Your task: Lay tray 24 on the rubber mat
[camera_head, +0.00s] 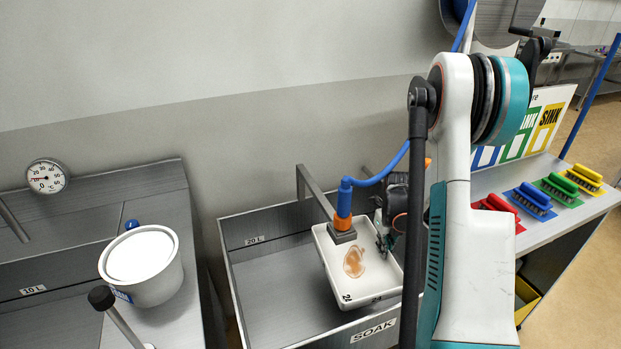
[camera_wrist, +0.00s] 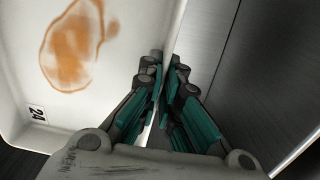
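Tray 24 (camera_head: 335,268) is a white tray with an orange-brown stain inside and number labels near its front edge. It is in the SOAK basin area, under the blue-hosed tap; I cannot tell whether it touches the basin. In the wrist view, tray 24 (camera_wrist: 110,95) fills the left side with its stain and "24" label. My gripper (camera_wrist: 165,68) has its fingers close together on either side of the tray's rim. In the head view, my gripper (camera_head: 384,236) is at the tray's right edge, partly hidden by my arm. I cannot make out a rubber mat.
The SOAK basin (camera_head: 262,300) has a raised metal rim. A white tub (camera_head: 142,268) stands on the left counter near a black-knobbed lever (camera_head: 102,298). Several coloured brushes (camera_head: 533,198) lie on the right shelf. The tap (camera_head: 343,228) hangs over the tray.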

